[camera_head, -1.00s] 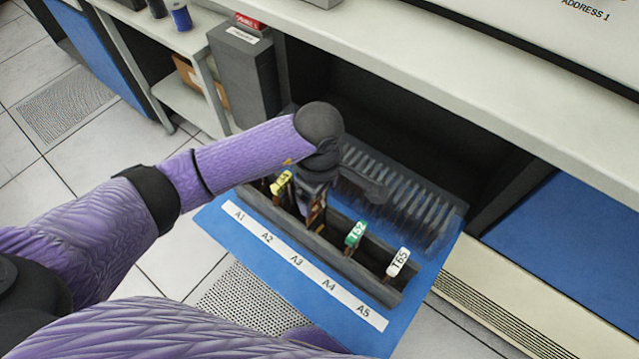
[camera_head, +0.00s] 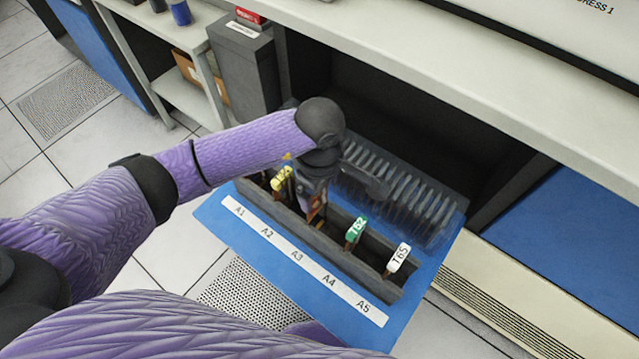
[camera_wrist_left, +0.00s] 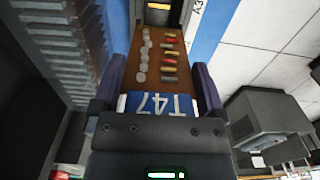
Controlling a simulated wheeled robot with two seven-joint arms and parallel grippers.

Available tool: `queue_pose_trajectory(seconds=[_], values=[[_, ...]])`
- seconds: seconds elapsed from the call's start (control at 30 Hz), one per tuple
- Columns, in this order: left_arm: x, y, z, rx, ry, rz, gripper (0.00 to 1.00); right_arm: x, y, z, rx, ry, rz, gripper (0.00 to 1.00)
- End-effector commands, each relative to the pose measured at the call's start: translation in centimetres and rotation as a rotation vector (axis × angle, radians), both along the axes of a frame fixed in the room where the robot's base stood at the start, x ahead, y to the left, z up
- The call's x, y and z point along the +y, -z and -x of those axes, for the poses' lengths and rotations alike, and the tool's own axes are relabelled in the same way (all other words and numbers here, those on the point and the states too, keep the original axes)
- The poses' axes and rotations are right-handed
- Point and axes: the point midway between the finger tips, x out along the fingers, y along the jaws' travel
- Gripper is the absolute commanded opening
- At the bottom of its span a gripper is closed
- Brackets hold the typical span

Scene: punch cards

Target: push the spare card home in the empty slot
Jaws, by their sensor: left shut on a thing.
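The spare card (camera_wrist_left: 157,68) is a brown board with small parts and a blue tag reading T47. My left gripper (camera_wrist_left: 159,95) is shut on its tag end, one finger on each side. In the head view this gripper (camera_head: 316,196) is at the dark card rack (camera_head: 333,246), near the A3 label, and mostly hides the card. The card's far end points toward the rack; how deep it sits in a slot I cannot tell. My right gripper is out of view.
Yellow-tagged card (camera_head: 281,180) stands left of the gripper; green T62 card (camera_head: 355,231) and white T65 card (camera_head: 398,259) stand to the right. The rack is on a blue panel (camera_head: 216,219) with labels A1 to A5. A clear ribbed part (camera_head: 405,200) lies behind, under a counter (camera_head: 420,75).

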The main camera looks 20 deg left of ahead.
Motion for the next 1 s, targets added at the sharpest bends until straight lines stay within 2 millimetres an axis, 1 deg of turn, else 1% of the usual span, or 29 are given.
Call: queue_pose_trajectory(seconds=[0.47, 0.73, 1.0], values=[[0.0, 1.1, 0.0, 0.0, 0.0, 0.0, 0.35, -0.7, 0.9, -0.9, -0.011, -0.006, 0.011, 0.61], [0.0, 1.6, 0.0, 0.0, 0.0, 0.0, 0.35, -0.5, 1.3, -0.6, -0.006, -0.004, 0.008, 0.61], [0.0, 1.6, 0.0, 0.0, 0.0, 0.0, 0.35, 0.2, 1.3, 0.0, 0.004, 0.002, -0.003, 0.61]])
